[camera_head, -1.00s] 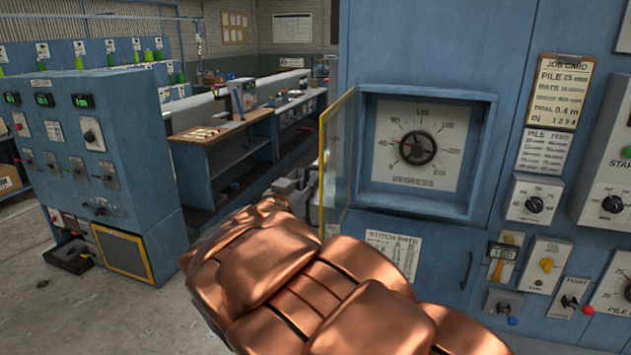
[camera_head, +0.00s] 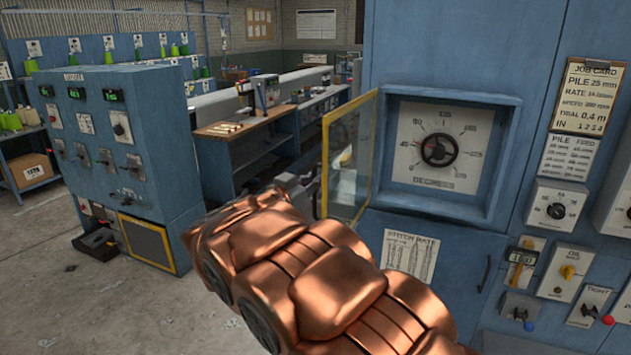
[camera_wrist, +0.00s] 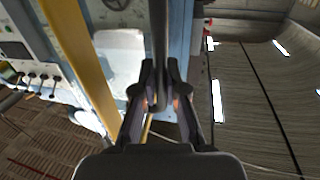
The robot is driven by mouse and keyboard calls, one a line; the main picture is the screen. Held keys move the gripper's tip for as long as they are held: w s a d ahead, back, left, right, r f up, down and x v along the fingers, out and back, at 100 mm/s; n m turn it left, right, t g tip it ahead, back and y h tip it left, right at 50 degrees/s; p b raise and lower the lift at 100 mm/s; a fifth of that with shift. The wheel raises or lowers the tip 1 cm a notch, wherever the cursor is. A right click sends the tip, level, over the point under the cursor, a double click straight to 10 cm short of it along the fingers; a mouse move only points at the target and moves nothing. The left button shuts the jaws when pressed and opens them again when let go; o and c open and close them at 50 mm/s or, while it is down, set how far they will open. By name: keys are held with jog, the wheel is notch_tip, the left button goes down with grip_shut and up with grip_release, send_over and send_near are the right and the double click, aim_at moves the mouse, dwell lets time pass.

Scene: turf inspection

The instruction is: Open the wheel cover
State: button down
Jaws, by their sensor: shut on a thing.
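The wheel cover (camera_head: 350,160) is a clear pane in a yellow frame. In the head view it stands swung out at the left of a recess in the blue machine. The wheel (camera_head: 439,150), a dark round knob on a white degree dial, sits uncovered in that recess. In the wrist view, the yellow frame (camera_wrist: 82,60) runs down the left. My gripper (camera_wrist: 161,100) has its fingers closed around a dark upright bar (camera_wrist: 161,40), which looks like part of the cover. In the head view my copper arm hides the gripper.
A blue control cabinet (camera_head: 110,150) stands at left, a workbench (camera_head: 235,130) behind.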

jog(key=c, duration=1.2)
grip_release()
jog(key=v, duration=1.2)
